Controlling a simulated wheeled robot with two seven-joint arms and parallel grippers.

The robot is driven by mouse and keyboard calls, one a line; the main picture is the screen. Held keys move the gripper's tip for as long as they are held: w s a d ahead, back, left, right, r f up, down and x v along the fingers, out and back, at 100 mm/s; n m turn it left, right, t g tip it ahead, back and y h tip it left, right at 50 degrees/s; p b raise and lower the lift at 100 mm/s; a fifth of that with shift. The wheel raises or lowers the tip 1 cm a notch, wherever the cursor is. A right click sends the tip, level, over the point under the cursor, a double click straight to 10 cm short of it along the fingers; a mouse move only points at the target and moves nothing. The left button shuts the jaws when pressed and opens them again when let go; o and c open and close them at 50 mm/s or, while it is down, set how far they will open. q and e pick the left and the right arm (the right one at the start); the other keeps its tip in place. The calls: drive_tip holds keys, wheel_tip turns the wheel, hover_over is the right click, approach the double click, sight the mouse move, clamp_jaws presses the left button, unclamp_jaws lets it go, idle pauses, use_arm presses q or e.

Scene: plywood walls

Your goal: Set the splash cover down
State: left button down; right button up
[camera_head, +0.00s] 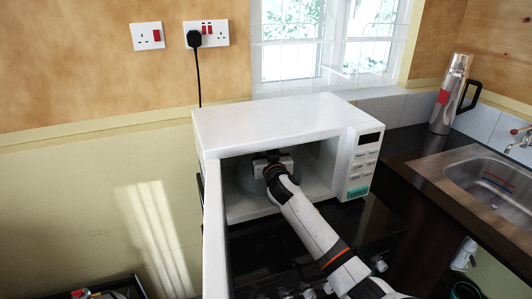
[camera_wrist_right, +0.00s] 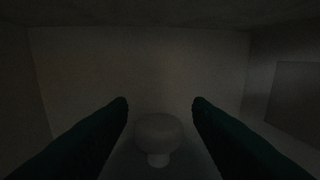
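The splash cover's round pale knob (camera_wrist_right: 158,130) on a short stem shows in the right wrist view. The dome below it is dim and barely visible. The cover is inside the white microwave (camera_head: 265,118), mostly hidden by my arm in the head view. My right gripper (camera_head: 272,160) reaches in through the open front. Its dark fingers (camera_wrist_right: 160,102) are spread on either side of the knob, with a gap on each side. Whether the cover rests on the microwave floor cannot be seen. My left gripper is out of view.
The microwave door (camera_head: 214,225) stands open to the left of my arm. The control panel (camera_head: 363,165) is on the right. A steel flask (camera_head: 450,95) and a sink (camera_head: 490,180) are further right. The microwave interior is dark and tight around my gripper.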

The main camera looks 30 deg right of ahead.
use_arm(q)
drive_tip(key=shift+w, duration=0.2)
use_arm(e)
drive_tip(key=shift+s+r, duration=0.1)
drive_tip(key=shift+r, duration=0.05)
drive_tip(key=shift+r, duration=0.2)
drive_tip(key=shift+s+a+f, duration=0.15)
drive_tip(key=shift+s+f, duration=0.05)
drive_tip(key=shift+f, duration=0.05)
drive_tip(key=b+v, duration=0.1)
drive_tip(key=v, duration=0.9)
drive_tip(key=shift+s+r, duration=0.1)
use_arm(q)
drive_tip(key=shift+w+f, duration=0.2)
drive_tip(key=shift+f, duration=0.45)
use_arm(e)
drive_tip(key=shift+s+a+r, duration=0.1)
drive_tip(key=shift+s+a, duration=0.15)
drive_tip(key=shift+s, duration=0.3)
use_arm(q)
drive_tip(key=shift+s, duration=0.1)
